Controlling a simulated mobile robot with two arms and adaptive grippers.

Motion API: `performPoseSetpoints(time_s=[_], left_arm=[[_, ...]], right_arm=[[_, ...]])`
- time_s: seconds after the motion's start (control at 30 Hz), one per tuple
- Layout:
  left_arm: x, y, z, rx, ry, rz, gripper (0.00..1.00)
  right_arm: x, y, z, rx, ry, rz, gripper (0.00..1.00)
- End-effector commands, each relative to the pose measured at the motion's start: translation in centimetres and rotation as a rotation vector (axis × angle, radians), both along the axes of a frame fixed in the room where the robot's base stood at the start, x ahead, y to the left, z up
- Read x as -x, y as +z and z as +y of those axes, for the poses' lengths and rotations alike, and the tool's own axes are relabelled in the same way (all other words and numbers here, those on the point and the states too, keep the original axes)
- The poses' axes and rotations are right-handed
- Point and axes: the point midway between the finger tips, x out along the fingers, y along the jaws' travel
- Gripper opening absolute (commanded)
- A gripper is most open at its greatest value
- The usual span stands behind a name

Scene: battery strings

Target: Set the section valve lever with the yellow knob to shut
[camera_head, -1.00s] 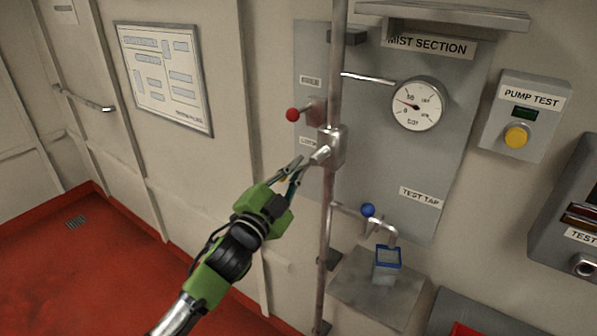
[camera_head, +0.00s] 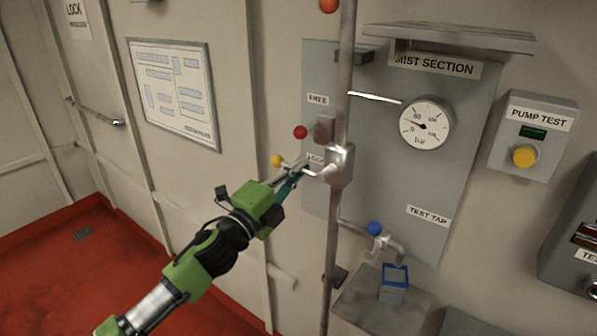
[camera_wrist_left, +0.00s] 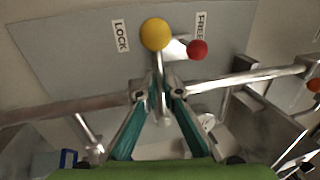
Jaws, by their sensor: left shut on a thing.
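The section valve lever (camera_head: 318,173) with its yellow knob (camera_head: 277,160) juts left from a metal valve body (camera_head: 341,166) on the vertical pipe. It stands roughly across the pipe. My left gripper (camera_head: 302,169) is shut on the lever between knob and valve body. In the left wrist view, the fingertips (camera_wrist_left: 158,92) close around the lever's thin bar, and the yellow knob (camera_wrist_left: 156,34) sticks out beyond them. Part of the lever is hidden by the fingers. My right gripper is not in view.
A red knob (camera_head: 300,132) sits just above the yellow one, by the FREE (camera_head: 318,99) and LOCK (camera_head: 315,159) labels. The vertical pipe (camera_head: 334,230) stands right of my gripper. A gauge (camera_head: 426,123), a blue tap knob (camera_head: 375,228) and a pump test box (camera_head: 533,135) are further right.

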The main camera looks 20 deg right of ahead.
Motion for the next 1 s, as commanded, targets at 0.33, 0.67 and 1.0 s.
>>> performPoseSetpoints(time_s=[0.33,0.67,1.0], left_arm=[[-0.05,0.15,0.04,-0.015,0.002,-0.019,0.0],[-0.03,0.18,0.02,-0.012,0.0,-0.017,0.23],[0.17,0.0,0.3,-0.012,0.001,-0.015,0.23]], right_arm=[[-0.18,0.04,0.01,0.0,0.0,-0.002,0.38],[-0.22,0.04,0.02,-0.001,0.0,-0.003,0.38],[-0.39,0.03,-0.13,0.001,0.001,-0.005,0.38]])
